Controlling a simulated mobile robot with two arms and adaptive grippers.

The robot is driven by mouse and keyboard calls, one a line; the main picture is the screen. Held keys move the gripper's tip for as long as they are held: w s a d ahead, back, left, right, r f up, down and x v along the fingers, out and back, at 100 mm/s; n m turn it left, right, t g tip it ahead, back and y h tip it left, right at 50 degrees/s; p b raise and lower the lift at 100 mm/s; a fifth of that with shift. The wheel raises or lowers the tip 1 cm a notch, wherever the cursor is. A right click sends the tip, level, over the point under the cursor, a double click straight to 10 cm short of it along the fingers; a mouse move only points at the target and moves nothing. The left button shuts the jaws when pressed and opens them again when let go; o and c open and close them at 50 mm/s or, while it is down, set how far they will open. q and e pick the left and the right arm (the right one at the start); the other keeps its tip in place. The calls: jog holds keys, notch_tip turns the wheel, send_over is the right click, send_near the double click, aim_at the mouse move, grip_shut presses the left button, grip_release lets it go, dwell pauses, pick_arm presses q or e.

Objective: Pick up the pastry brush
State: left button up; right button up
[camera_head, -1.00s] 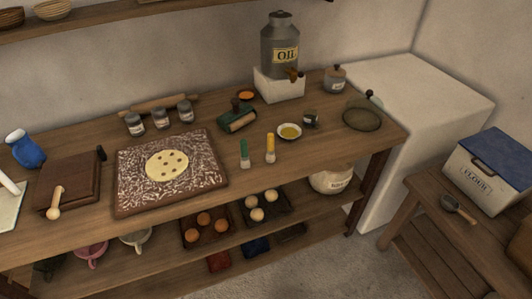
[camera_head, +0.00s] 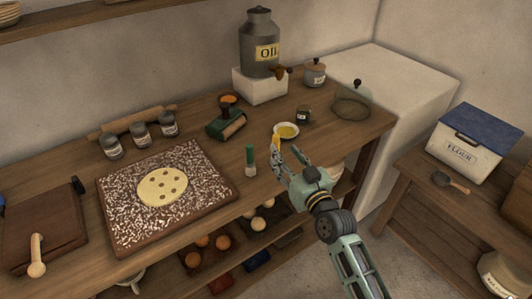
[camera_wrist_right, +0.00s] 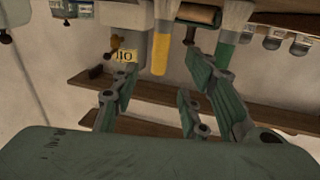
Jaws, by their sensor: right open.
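Two brushes with pale bristles lie or stand at the worktable's front; which one is the pastry brush I cannot tell. The green-handled brush (camera_head: 250,158) is fully visible in the head view. The yellow-handled brush (camera_head: 276,143) is partly hidden behind my right gripper (camera_head: 286,160). In the right wrist view, the yellow-handled brush (camera_wrist_right: 161,45) appears between and beyond the open fingers (camera_wrist_right: 160,78). The green-handled brush (camera_wrist_right: 229,40) appears to the right there. My right gripper is open and empty, close to the yellow-handled brush; contact is unclear. My left gripper is out of view.
A small oil dish (camera_head: 287,132) sits just behind the yellow-handled brush. A floured board with dough (camera_head: 211,157) lies to the left. The oil can (camera_head: 259,48) on its white block, a small dark jar (camera_head: 303,115) and a glass-domed dish (camera_head: 352,106) stand farther back.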

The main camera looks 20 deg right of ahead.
aim_at(278, 145)
jog(key=shift+w, duration=1.05)
jog(key=shift+w+r, duration=0.1)
jog(key=w, duration=0.2)
jog(key=w+f, duration=0.1)
jog(key=w, duration=0.1)
jog(key=shift+a, duration=0.4)
jog(key=shift+w, duration=0.45)
jog(key=shift+a, duration=0.1)
jog(key=shift+c, duration=0.3)
jog(key=c, duration=0.5)
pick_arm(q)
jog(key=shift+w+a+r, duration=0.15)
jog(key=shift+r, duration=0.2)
pick_arm(e)
grip_shut()
